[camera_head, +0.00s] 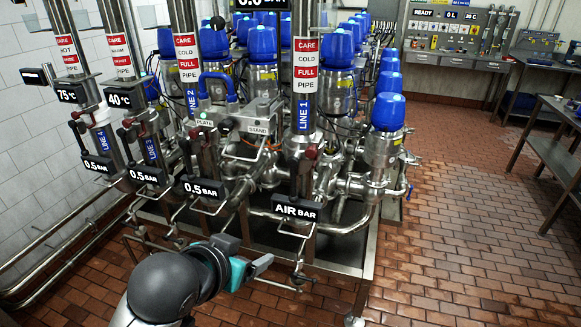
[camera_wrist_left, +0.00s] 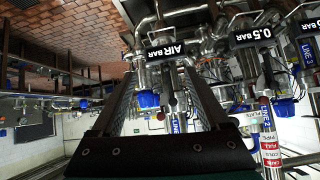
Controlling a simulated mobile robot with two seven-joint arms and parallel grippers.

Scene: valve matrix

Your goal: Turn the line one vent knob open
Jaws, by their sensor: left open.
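The line one pipe (camera_head: 304,85) stands upright with a blue LINE 1 label and a red and white CARE sign. Below the label is a dark red knob (camera_head: 312,152), and lower down an AIR BAR display (camera_head: 297,210). I cannot tell which small part is the vent knob or how it is turned. My left gripper (camera_head: 262,266) is low in front of the pipe, apart from it. In the left wrist view its open fingers (camera_wrist_left: 165,75) frame the AIR BAR display (camera_wrist_left: 165,51), with nothing held. My right gripper is out of view.
Other pipes with 0.5 BAR displays (camera_head: 203,188) stand to the left. Blue-capped valves (camera_head: 387,112) crowd behind and right of line one. A steel frame leg (camera_head: 361,290) stands at the front right. The brick floor (camera_head: 450,240) at right is clear up to a metal table (camera_head: 555,150).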

